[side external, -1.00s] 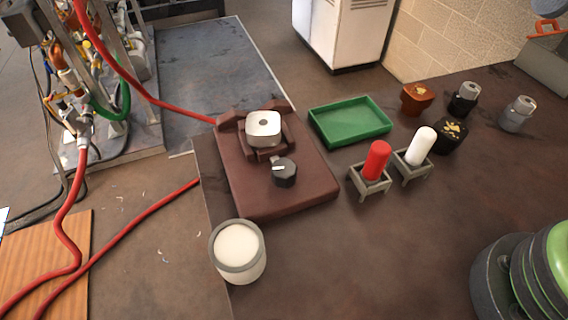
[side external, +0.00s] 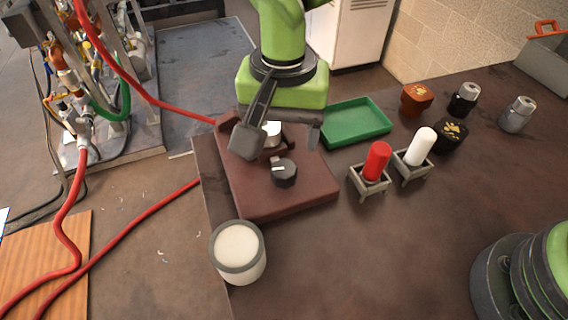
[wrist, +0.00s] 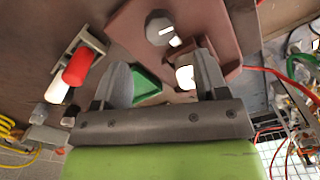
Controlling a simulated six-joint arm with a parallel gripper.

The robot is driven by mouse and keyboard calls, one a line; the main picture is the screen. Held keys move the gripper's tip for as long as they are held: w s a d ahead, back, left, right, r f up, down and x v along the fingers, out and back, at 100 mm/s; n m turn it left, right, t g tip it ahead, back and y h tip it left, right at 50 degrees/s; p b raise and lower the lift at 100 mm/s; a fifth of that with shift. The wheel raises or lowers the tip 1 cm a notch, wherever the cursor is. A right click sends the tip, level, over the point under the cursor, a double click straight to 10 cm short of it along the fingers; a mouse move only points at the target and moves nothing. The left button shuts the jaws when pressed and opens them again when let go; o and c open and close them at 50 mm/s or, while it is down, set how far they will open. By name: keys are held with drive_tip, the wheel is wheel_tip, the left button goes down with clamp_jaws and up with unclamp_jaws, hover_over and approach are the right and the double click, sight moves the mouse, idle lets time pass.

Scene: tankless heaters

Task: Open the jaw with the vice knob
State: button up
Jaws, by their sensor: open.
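The brown vice (side external: 290,202) sits on the table's left part, with its black round knob (side external: 285,173) on the front of the base. The knob has a white mark line and also shows in the wrist view (wrist: 160,30). A pale metal block (side external: 273,133) sits in the jaw area, mostly hidden behind my gripper; part of it shows in the wrist view (wrist: 184,78). My gripper (side external: 279,142) is open and empty, above the rear of the vice and behind the knob. In the wrist view its fingers (wrist: 165,80) stand apart, with the knob beyond them.
A green tray (side external: 365,138) lies right of the vice. Red (side external: 376,160) and white (side external: 421,146) cylinders stand in small holders. A white-filled cup (side external: 238,262) is at the table's front left edge. Several small parts stand at the back right. The table's front middle is clear.

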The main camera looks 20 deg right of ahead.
sight(284, 168)
wheel_tip(284, 168, down, 8)
drive_tip(key=shift+f, duration=0.15)
idle(0.3)
drive_tip(key=c, duration=0.9)
